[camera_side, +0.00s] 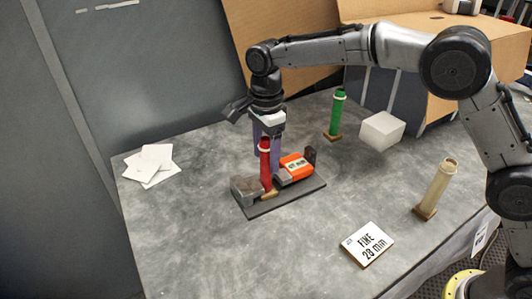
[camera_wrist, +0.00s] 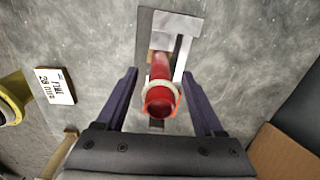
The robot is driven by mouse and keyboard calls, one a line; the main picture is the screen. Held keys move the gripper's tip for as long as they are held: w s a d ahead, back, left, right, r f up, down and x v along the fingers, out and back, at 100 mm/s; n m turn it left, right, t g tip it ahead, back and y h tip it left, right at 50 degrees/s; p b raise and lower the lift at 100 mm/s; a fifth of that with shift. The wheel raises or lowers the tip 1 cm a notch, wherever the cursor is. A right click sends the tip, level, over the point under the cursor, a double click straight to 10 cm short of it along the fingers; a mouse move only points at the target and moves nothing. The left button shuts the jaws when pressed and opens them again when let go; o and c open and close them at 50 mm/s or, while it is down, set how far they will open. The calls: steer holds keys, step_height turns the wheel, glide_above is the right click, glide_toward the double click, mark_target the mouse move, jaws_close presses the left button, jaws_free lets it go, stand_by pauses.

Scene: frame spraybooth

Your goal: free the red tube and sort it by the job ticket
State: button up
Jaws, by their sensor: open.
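The red tube (camera_side: 265,165) stands upright in a grey clamp-like fixture (camera_side: 290,203), with a pale ring near its top. An orange block (camera_side: 296,167) with a small white label ending in "mm" is part of the fixture, right of the tube. In the wrist view the red tube (camera_wrist: 160,92) lies between the two purple fingers of my gripper (camera_wrist: 160,78), with a gap on each side. My gripper is open. The job ticket (camera_side: 367,244) reads "FINE 28 mm" and lies at the front right; it also shows in the wrist view (camera_wrist: 55,86).
A green tube (camera_side: 337,113) stands on a small base behind the fixture. A beige tube (camera_side: 438,187) stands on a base at the right. A white block (camera_side: 382,130) is between them. White papers (camera_side: 152,165) lie at the left. The front-left of the table is clear.

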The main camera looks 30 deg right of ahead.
jaws_close()
steer(key=c, duration=0.6)
jaws_free()
jaws_close()
steer(key=shift+d+r, duration=0.15)
steer(key=shift+d, duration=0.25)
steer(key=shift+s, duration=0.1)
